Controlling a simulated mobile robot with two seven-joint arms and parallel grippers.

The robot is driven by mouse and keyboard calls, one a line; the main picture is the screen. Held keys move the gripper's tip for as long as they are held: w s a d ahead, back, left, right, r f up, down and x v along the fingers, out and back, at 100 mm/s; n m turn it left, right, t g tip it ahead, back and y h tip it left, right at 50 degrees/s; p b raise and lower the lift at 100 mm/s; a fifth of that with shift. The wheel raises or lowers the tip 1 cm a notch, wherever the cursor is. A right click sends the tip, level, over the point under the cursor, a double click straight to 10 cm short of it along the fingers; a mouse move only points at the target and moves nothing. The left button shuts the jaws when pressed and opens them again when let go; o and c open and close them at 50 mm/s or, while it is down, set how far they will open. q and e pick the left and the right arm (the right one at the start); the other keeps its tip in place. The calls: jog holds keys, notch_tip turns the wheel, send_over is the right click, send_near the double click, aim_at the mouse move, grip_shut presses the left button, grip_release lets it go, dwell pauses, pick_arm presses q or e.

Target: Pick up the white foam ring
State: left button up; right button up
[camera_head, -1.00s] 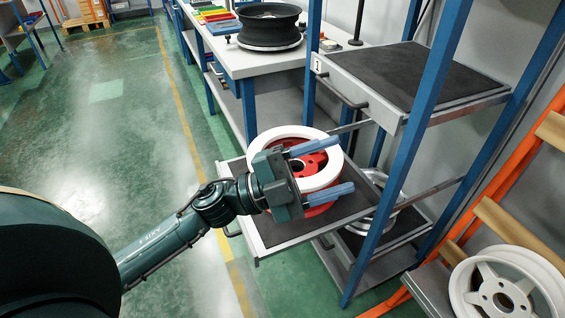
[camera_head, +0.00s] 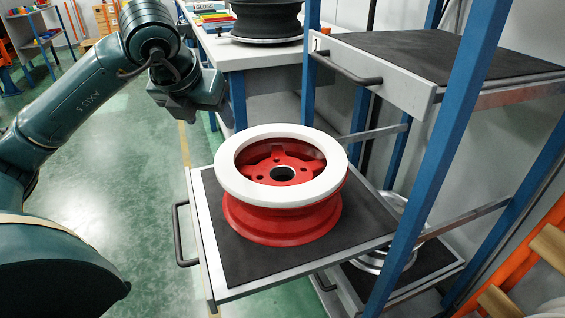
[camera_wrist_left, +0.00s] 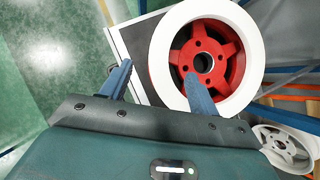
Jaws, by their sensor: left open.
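The white foam ring (camera_head: 268,196) lies flat on top of a red wheel (camera_head: 280,226), around its rim. The wheel sits on the black mat of a pulled-out drawer (camera_head: 235,262). My left gripper (camera_head: 192,95) is up and to the left of the ring in the head view, apart from it; its fingers are hard to make out there. In the left wrist view the two blue fingers (camera_wrist_left: 157,73) are spread and empty. The ring (camera_wrist_left: 205,10) shows beyond them, with the red wheel (camera_wrist_left: 232,62) inside it. My right gripper is not in view.
A blue rack post (camera_head: 432,150) stands right of the drawer. An upper shelf (camera_head: 440,60) with a handle is at the upper right. A workbench (camera_head: 255,62) with a dark wheel (camera_head: 265,18) is behind. A silver wheel (camera_head: 395,245) lies lower right. Green floor is clear at left.

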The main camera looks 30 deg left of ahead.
pick_arm(q)
jog(key=b, duration=0.1)
send_near(228, 149)
jog(key=x, duration=0.3)
jog(key=shift+w+r, duration=0.1)
jog(key=shift+w, duration=0.1)
jog(key=b+x, duration=0.1)
jog(key=x, duration=0.4)
jog(key=shift+s, duration=0.15)
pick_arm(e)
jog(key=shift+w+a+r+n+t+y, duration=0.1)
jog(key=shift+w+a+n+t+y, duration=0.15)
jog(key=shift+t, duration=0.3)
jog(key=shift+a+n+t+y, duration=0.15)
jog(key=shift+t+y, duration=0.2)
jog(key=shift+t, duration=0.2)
pick_arm(q)
jog(key=c, duration=1.1)
